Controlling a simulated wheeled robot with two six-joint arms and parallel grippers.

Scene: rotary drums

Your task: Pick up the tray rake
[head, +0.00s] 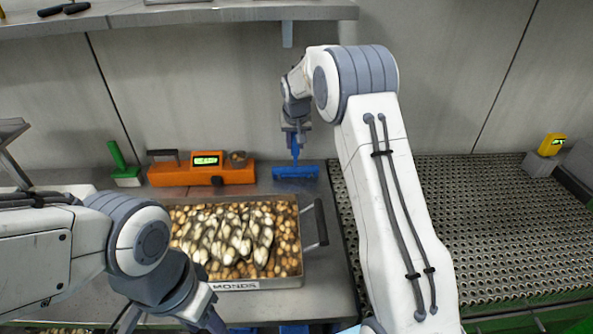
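A blue tray rake (296,173) stands on the steel counter by the back wall, behind the almond tray. Its broad head is low and its thin handle rises upright from it. My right gripper (296,137) points down at the top of the handle, with its fingers around or just in front of it. The fingers are too small to show whether they are closed on it. My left gripper (200,318) is low in front of the almond tray, partly cut off by the bottom edge, so its opening cannot be judged.
A metal tray of almonds (235,285) with a side handle stands mid-counter. Behind it are an orange scale (203,175) and a green-handled brush (124,172). A perforated surface (490,225) lies to the right. A shelf (210,13) overhangs the back wall.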

